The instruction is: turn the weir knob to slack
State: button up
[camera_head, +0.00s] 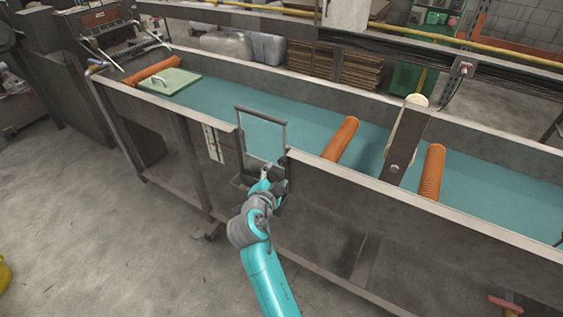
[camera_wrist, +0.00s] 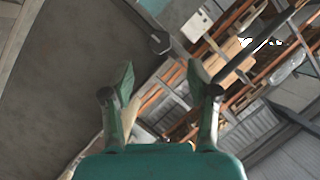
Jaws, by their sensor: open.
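The weir (camera_head: 241,135) is a dark upright frame in a gap in the near wall of the water tank. In the wrist view, a small grey many-sided piece (camera_wrist: 158,43) that looks like the weir knob sits at the edge of a dark plate, beyond my fingertips and apart from them. My gripper (camera_head: 274,186) is just below the weir frame in the head view and hides part of that spot. I cannot make out the knob there, nor how it is turned. In the wrist view my gripper (camera_wrist: 162,82) is open, with nothing between its green fingers.
The long tank (camera_head: 330,195) holds blue-green water, with orange mesh tubes (camera_head: 342,138) across it. A green board (camera_head: 170,81) with a handle lies at its left end. A white scale (camera_head: 213,143) is on the near wall. The concrete floor (camera_head: 130,230) at left is largely clear.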

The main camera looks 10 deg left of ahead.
aim_at(281, 163)
jog(key=x, duration=0.9)
jog(key=shift+w, duration=0.1)
grip_shut()
jog(key=n+h, duration=0.1)
jog(key=n, duration=0.1)
jog(key=n+g+h, duration=0.1)
jog(key=n, duration=0.1)
jog(key=shift+a+g, duration=0.1)
jog(key=shift+g, duration=0.2)
jog(key=n+g+h, duration=0.1)
jog(key=n+h, duration=0.2)
jog(key=n, duration=0.1)
dwell(0.4)
jog(key=shift+n, duration=0.3)
